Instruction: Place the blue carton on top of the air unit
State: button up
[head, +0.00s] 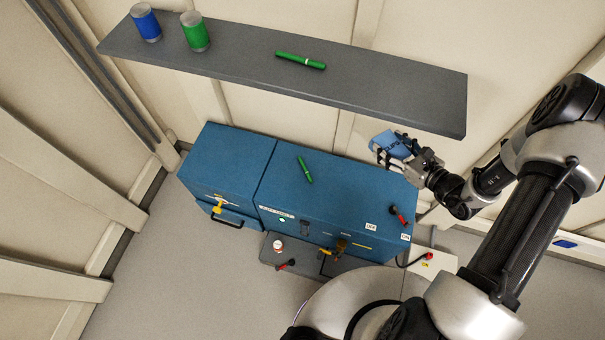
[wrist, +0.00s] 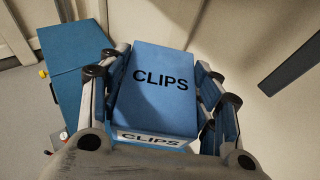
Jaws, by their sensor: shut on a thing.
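The blue carton (wrist: 158,92), marked CLIPS, is held between the fingers of my gripper (wrist: 160,70) in the wrist view. In the head view the carton (head: 398,147) shows as a small light-blue shape in my gripper (head: 393,152), above the right back part of a long blue cabinet. The blue cabinet (head: 335,190), which I take to be the air unit, stands on the floor against the back wall. Its label is too small to read surely. Its flat top also shows in the wrist view (wrist: 75,45). The carton appears apart from the top.
A green pen-like stick (head: 305,170) lies on the cabinet top, and a red-handled switch (head: 398,214) sits near its right front. A grey shelf (head: 400,92) overhangs behind, bearing a blue can (head: 146,24), a green can (head: 195,33) and another green stick (head: 301,60).

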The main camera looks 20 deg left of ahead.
jog(key=m+t+h, duration=0.1)
send_over(351, 190)
notch_tip(351, 190, down, 14)
notch_tip(351, 190, down, 20)
jog(key=b, duration=0.8)
jog(key=shift+s+r+b, duration=0.1)
jog(key=shift+r+b, duration=0.15)
jog(key=shift+b, duration=0.05)
jog(key=shift+f, duration=0.15)
jog(key=o, duration=1.2)
